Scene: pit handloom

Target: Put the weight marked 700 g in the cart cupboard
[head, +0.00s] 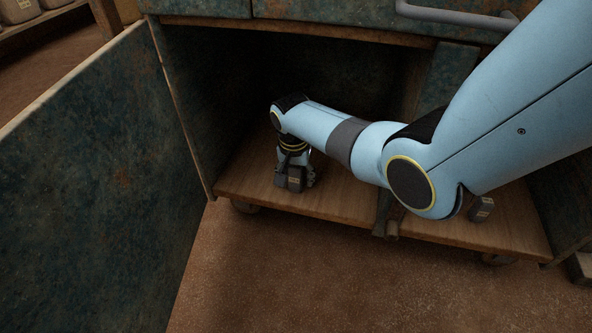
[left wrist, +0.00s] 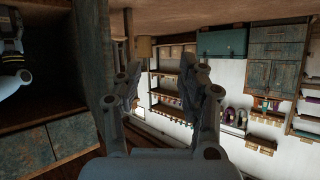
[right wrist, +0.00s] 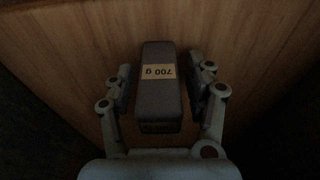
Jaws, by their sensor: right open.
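The weight marked 700 g (right wrist: 160,95) is a dark grey block with a tan label. It stands on the wooden floor of the cart cupboard (head: 240,183), inside the left part; its label also shows small in the head view (head: 294,181). My right gripper (right wrist: 162,82) is open, with one finger on each side of the weight; whether they touch it is hard to tell. In the head view my right gripper (head: 295,172) points down into the cupboard. My left gripper (left wrist: 162,88) is open and empty, outside the cupboard, and is not seen in the head view.
The cupboard door (head: 85,170) stands wide open at the left. A second dark weight (head: 482,208) stands on the cupboard floor at the right, past a dark upright (head: 385,213). A grey handle (head: 455,17) juts out above. Shelves (left wrist: 175,85) line the far wall.

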